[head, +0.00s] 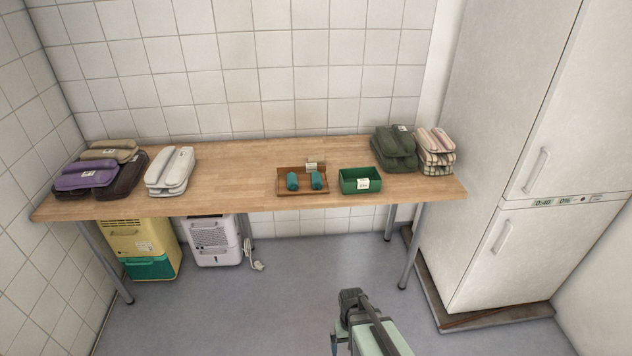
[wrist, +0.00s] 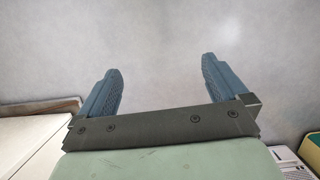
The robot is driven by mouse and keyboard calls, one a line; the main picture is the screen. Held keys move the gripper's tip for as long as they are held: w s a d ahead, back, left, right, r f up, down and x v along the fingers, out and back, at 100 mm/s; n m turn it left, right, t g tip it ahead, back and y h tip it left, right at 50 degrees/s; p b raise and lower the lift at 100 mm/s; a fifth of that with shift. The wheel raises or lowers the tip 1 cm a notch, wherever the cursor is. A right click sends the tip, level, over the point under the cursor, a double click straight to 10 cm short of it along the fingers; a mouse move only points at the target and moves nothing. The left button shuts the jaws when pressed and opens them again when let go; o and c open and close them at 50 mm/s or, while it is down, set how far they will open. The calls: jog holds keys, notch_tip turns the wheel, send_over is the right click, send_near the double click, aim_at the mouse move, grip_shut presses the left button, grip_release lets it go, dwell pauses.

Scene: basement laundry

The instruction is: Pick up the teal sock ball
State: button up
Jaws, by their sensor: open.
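Two small teal rolled items (head: 292,181) lie side by side in a low brown tray (head: 303,193) on the wooden table. The second teal item (head: 317,181) is on the right. Either could be the teal sock ball; they are too small to tell apart by kind. My gripper (wrist: 160,78) is open and empty in the wrist view, with bare grey floor beyond its two blue fingers. In the head view my arm is low in front of the table, well away from the tray. The teal items do not show in the wrist view.
A small pale box (head: 311,166) stands at the tray's back. A green labelled bin (head: 358,187) is right of it. Folded bundles sit at both table (head: 240,192) ends. A tall white fridge (head: 520,150) stands right. The floor (head: 270,300) in front is clear.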

jog(key=w+a+r+t, duration=0.1)
jog(key=w+r, duration=0.4)
jog(key=w, duration=0.5)
jog(key=w+a+r+t, duration=0.1)
jog(key=w+r+t, duration=0.1)
jog(key=w+r, duration=0.6)
jog(key=w+a+r+t, duration=0.1)
jog(key=w+a+r, duration=0.15)
jog(key=w, duration=0.95)
jog(key=w+a+r+n, duration=0.2)
jog(key=w+r+n, duration=0.7)
jog(key=w+r, duration=1.7)
jog(key=n+g, duration=0.1)
jog(key=n, duration=0.7)
send_over(316, 175)
jog(key=f, duration=0.5)
jog(key=s+f, duration=0.1)
jog(key=f, duration=0.2)
jog(key=shift+a+f, duration=0.1)
jog(key=shift+a, duration=0.05)
jog(key=shift+w+f, duration=0.2)
jog(key=shift+f, duration=1.1)
jog(key=shift+w+f, duration=0.15)
jog(key=shift+f, duration=1.15)
